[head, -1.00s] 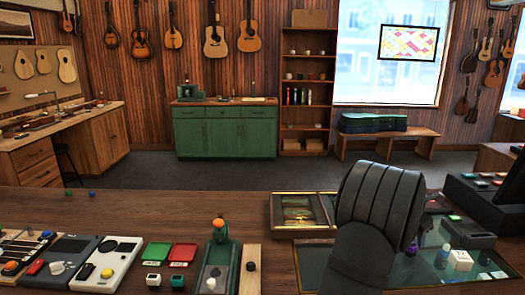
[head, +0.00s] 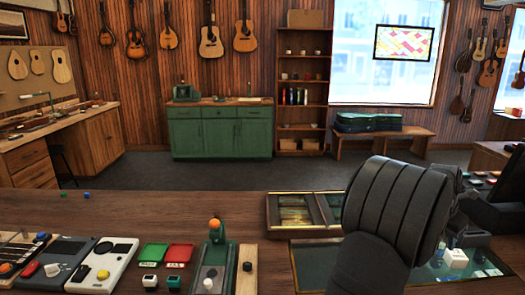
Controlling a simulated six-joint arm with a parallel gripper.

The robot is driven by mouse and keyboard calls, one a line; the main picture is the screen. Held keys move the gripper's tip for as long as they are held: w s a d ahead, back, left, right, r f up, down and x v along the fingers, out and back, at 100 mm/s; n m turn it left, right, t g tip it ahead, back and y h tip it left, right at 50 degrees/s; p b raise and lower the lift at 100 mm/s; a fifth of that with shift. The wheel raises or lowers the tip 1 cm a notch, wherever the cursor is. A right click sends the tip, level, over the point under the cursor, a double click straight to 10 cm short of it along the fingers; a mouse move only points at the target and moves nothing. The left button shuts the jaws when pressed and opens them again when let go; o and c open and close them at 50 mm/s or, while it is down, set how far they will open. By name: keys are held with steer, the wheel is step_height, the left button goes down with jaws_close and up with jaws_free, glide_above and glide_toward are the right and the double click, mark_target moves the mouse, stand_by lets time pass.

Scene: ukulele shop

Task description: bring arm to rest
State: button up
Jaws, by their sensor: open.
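My arm (head: 402,212) rises from the bottom edge at the right of the counter, its dark ribbed link large in the view. My gripper (head: 466,210) shows only in part behind that link, as dark parts at its right side, above the right end of the counter. The jaws are open. The fingertips are hard to make out, and I see nothing held between them.
A framed case (head: 268,212) and a glass panel with a white cube (head: 456,258) lie near my arm.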

step_height(320, 180, up, 7)
steer(key=s, duration=0.2)
steer(key=w+a, duration=0.5)
steer(key=a, duration=0.7)
steer(key=w+a+f+m, duration=0.1)
steer(key=w+a, duration=0.3)
steer(key=a, duration=0.8)
steer(key=w+a, duration=0.5)
steer(key=a, duration=0.7)
steer(key=shift+w+f+m+g, duration=0.2)
steer(key=shift+w+m+g, duration=0.1)
steer(key=shift+m, duration=0.1)
steer(key=shift+a, duration=0.1)
